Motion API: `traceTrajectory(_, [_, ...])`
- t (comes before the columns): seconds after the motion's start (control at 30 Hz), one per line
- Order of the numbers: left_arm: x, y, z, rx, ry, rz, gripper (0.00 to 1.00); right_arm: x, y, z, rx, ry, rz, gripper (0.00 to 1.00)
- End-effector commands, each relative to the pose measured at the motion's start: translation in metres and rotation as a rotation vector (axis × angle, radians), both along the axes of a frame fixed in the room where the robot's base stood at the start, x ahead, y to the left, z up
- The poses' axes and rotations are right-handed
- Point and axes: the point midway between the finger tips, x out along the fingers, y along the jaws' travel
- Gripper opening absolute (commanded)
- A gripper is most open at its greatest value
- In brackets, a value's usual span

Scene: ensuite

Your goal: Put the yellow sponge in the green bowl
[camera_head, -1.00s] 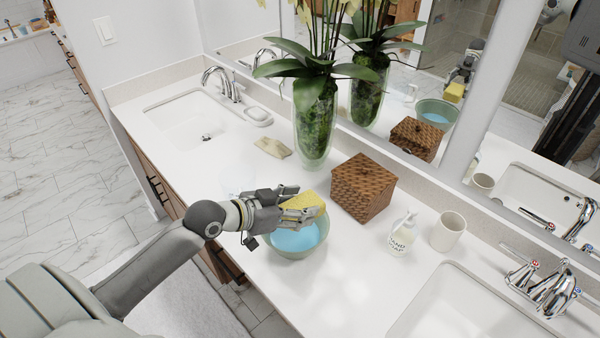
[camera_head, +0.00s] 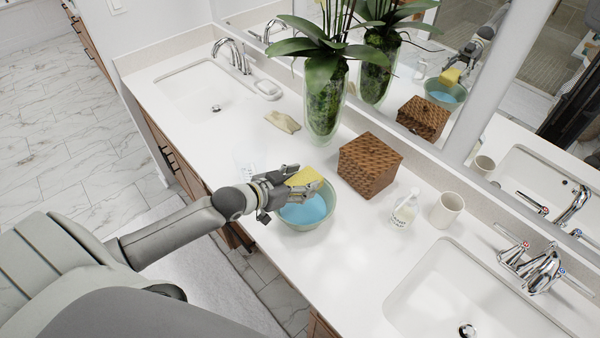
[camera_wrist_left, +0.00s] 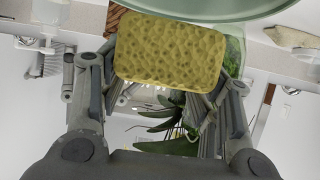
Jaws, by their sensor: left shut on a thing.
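The yellow sponge (camera_head: 303,177) is held between the fingers of my left gripper (camera_head: 298,186), which is shut on it. In the left wrist view the sponge (camera_wrist_left: 171,52) fills the space between the two fingers. The green bowl (camera_head: 291,222) stands on the white counter with blue inside it. The sponge and fingers are over the back part of the bowl in the head view. The mirror shows the sponge above the bowl's rim. In the left wrist view the bowl's rim (camera_wrist_left: 200,14) shows at the top edge. My right gripper is not in view.
A brown woven box (camera_head: 368,165) stands close to the right of the bowl. A soap bottle (camera_head: 405,208) and a white cup (camera_head: 446,210) stand farther right, by a sink. A glass plant vase (camera_head: 325,100) and a beige cloth-like item (camera_head: 283,121) are behind.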

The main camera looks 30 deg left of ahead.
Motion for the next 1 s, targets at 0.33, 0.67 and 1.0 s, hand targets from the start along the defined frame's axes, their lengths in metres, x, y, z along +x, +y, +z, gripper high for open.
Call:
traceTrajectory(0.33, [0.000,0.000,-0.046,0.000,-0.001,-0.001,0.41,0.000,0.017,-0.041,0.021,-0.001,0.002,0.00])
traceTrajectory(0.67, [0.000,0.000,-0.060,0.000,-0.001,-0.001,0.41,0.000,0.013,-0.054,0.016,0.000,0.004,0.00])
traceTrajectory(1.0, [0.000,0.000,-0.059,0.000,0.000,-0.001,0.64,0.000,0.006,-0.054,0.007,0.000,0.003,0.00])
